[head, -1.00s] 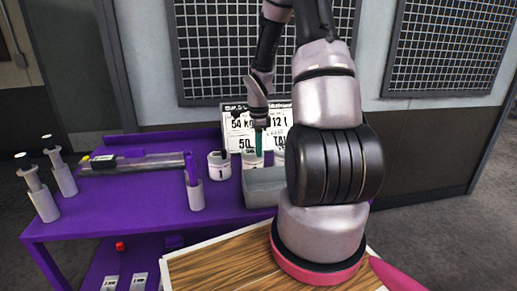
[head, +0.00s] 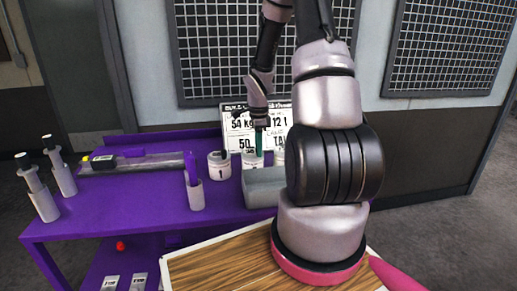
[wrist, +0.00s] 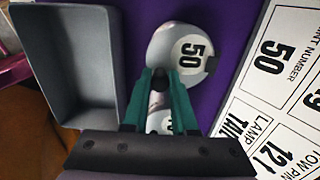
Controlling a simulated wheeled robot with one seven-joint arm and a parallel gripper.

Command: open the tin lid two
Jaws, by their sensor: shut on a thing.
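A row of white tins stands at the back of the purple bench. The left tin (head: 219,167) carries a "1" and a dark knob on top. The middle tin (head: 250,164) is under my gripper (head: 259,152), with its number hard to read. A third tin (head: 279,157) is partly hidden by my arm. In the wrist view, my gripper's green fingers (wrist: 163,78) are closed around a small dark piece, which looks like a lid knob (wrist: 160,78). A white tin marked "50" (wrist: 190,48) lies just beyond the fingertips. I cannot tell whether the lid is lifted.
A grey open bin (head: 262,188) stands close in front of the tins. A sign board (head: 238,126) stands right behind them. A grey holder (head: 195,195) with a purple item and two dispensers (head: 42,200) stand to the left. The purple bench (head: 130,205) has free room at front left.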

